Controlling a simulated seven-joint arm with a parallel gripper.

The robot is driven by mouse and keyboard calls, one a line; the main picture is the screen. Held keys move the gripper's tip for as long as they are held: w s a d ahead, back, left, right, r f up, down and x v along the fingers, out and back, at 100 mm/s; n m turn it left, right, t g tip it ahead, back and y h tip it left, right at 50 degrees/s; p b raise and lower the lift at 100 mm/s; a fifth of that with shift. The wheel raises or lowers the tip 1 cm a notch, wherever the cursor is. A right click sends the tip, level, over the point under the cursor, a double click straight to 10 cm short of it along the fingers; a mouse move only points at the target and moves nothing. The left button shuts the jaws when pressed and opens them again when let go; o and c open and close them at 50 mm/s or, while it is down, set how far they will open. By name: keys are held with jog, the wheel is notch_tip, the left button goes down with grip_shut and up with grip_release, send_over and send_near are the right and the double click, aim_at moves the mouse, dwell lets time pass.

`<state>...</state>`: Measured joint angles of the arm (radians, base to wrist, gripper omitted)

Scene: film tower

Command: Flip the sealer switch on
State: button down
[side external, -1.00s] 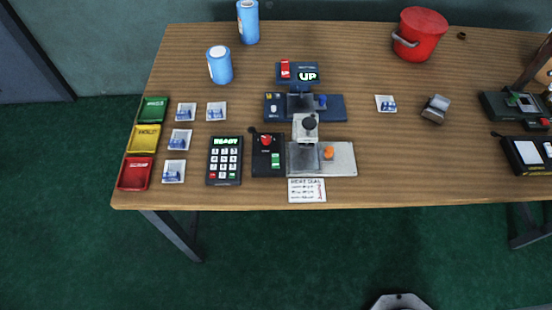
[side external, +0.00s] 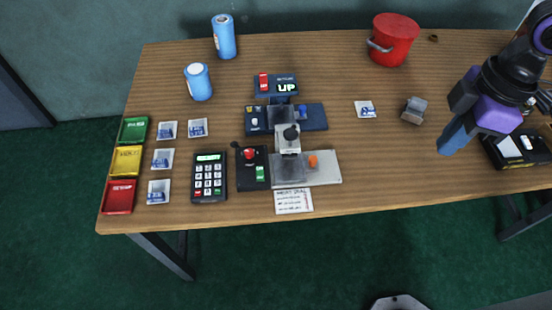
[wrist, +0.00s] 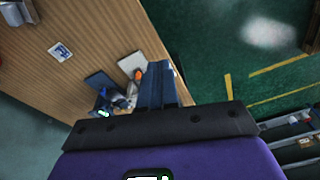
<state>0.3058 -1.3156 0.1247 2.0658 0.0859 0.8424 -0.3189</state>
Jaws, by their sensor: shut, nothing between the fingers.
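My gripper (side external: 455,140), with blue fingers on a purple and black wrist, is shut and empty above the right part of the table. Its fingers (wrist: 152,70) also show in the wrist view. Behind it at the right is a black unit with a white panel (side external: 508,147), partly hidden by the arm. A panel with a red switch (side external: 264,81) and a green "UP" display (side external: 286,87) stands behind the central press (side external: 288,140). A black box with a red-knobbed lever (side external: 250,155) is left of the press. I cannot tell which switch is the sealer's.
A keypad (side external: 209,180), a card (side external: 293,201) and several packets (side external: 366,109) lie on the table. Coloured trays (side external: 118,196) line its left edge. A small grey block (side external: 414,110) is left of my gripper.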

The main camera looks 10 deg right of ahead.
jog(key=w+a+f+n+y, duration=0.1)
jog(key=w+a+f, duration=0.1)
jog(key=w+a, duration=0.35)
jog(key=w+a+f+n, duration=0.1)
jog(key=w+a+f, duration=0.1)
jog(key=a, duration=0.7)
jog(key=n+y, duration=0.1)
send_over(259, 168)
jog(key=s+d, duration=0.1)
jog(key=d, duration=0.3)
notch_tip(259, 168, down, 6)
jog(key=shift+s+a+f+t, duration=0.15)
jog(key=shift+s+f+t, duration=0.05)
jog(key=shift+t, duration=0.1)
jog(key=x, duration=0.8)
jog(key=d+x, duration=0.1)
jog(key=x, duration=0.3)
jog(key=shift+w+a+f, duration=0.15)
jog(key=shift+f, duration=0.3)
jog(key=shift+w+f, duration=0.1)
jog(key=shift+f, duration=0.45)
jog(key=shift+w+f, duration=0.1)
jog(key=shift+f, duration=0.2)
